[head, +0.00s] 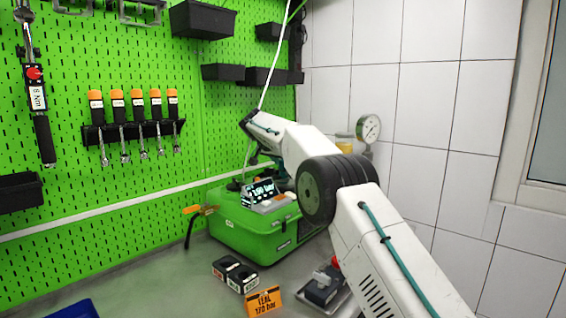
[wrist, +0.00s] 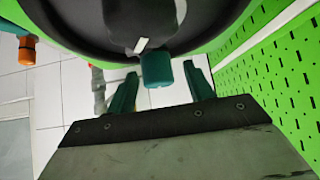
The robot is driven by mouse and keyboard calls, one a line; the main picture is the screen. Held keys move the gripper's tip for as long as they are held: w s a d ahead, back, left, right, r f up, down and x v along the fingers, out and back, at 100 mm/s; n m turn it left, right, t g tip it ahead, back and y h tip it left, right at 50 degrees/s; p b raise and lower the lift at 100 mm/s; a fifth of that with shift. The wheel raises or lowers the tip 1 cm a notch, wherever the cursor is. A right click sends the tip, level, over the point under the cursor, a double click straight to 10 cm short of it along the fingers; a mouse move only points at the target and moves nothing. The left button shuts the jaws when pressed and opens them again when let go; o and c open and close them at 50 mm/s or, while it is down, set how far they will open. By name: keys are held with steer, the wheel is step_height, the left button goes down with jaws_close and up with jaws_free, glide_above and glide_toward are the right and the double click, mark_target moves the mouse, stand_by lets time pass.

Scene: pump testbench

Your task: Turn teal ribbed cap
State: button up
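The teal cap (wrist: 157,70) shows in the wrist view, sticking out from a dark round housing (wrist: 100,28). My gripper (wrist: 161,74) has its two teal fingers apart, one on each side of the cap. A gap shows between the cap and each finger, so it is not gripped. The cap's ribs are too small to make out. In the head view my arm reaches over the green pump unit (head: 240,232) with its small display (head: 259,191). There the arm hides the cap, and I cannot make out the fingertips.
An orange-handled lever (head: 201,210) sticks out left of the pump unit. A pressure gauge (head: 369,128) stands behind my arm by the tiled wall. Small dark blocks (head: 235,273), an orange label (head: 262,301) and a tray (head: 335,302) lie in front. Tools hang on the green pegboard (head: 140,70).

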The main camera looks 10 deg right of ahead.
steer(key=v, duration=0.7)
steer(key=shift+s+a+r, duration=0.15)
steer(key=shift+a+r, duration=0.05)
steer(key=shift+r, duration=0.1)
steer(key=shift+r, duration=0.1)
steer(key=s+d+r+n+g+y, duration=0.1)
steer(key=s+d+r+n, duration=0.15)
steer(key=s, duration=0.75)
steer(key=s+d+r+n+g+y, duration=0.1)
steer(key=s+d, duration=0.2)
steer(key=s, duration=0.7)
steer(key=s+d+r+n+g+y, duration=0.1)
steer(key=s+d+r+n, duration=0.15)
steer(key=s, duration=0.75)
steer(key=s+f+n+y, duration=0.1)
steer(key=s+f, duration=0.5)
steer(key=s, duration=0.5)
steer(key=s+f+n+g+y, duration=0.1)
steer(key=s+f, duration=0.5)
steer(key=s, duration=0.6)
steer(key=s+f+n+y, duration=0.1)
steer(key=s+f, duration=0.5)
steer(key=s, duration=0.6)
steer(key=shift+s+n+g+y, duration=0.2)
steer(key=shift+n+g+y, duration=0.1)
steer(key=shift+n+y, duration=0.1)
steer(key=shift+d+f, duration=0.1)
